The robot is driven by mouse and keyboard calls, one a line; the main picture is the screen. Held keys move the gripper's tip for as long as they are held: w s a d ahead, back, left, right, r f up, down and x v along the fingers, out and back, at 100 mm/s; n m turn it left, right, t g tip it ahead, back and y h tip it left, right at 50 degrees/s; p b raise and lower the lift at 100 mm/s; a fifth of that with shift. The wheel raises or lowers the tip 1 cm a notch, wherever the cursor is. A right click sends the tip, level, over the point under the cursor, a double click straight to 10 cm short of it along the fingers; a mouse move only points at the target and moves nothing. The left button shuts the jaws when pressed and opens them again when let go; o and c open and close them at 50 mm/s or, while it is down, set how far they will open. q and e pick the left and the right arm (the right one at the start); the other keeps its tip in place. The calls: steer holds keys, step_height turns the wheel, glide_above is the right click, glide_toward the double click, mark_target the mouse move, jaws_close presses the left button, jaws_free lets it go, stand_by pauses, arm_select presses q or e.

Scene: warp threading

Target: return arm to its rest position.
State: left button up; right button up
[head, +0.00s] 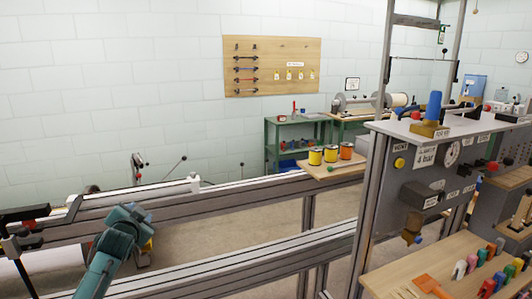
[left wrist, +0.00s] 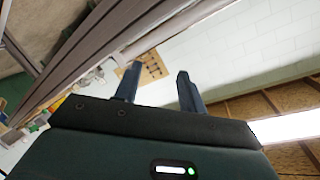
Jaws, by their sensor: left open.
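My left arm (head: 112,238), teal, rises from the lower left of the head view in front of the metal rails. My left gripper (left wrist: 157,76) shows in the left wrist view with its two dark fingers apart and nothing between them. It points toward the white wall, clear of any object. In the head view its fingers cannot be made out. My right arm and gripper are in neither view.
Long metal rails (head: 250,207) cross the head view. A grey control panel (head: 430,170) with a metal post stands at right. Colored clips (head: 481,256) stand on a wooden board below it. Thread spools (head: 330,155) sit on a small shelf. Open floor lies behind the rails.

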arm_select(q)
steer(key=d+r+n+t+h, duration=0.2)
steer(key=d+n, duration=0.1)
steer(key=d, duration=0.1)
steer(key=s+d+f+m+g+h, duration=0.1)
steer(key=s+d+f+g+h, duration=0.1)
steer(key=s+d+f, duration=0.6)
steer(key=s+d+f+g+h, duration=0.15)
steer(key=s+d+f, duration=0.25)
steer(key=s+f, duration=0.65)
steer(key=s+d+f+g+h, duration=0.1)
steer(key=s+d+f, duration=0.2)
steer(key=s, duration=0.7)
steer(key=s+d+f+g+h, duration=0.1)
steer(key=s+d+f, duration=0.2)
steer(key=s, duration=0.7)
steer(key=shift+d+f+n+g, duration=0.3)
steer(key=shift+d+g, duration=0.05)
steer(key=shift+d, duration=0.8)
steer(key=shift+c, duration=0.3)
steer(key=shift+s+a, duration=0.1)
steer(key=shift+c, duration=0.2)
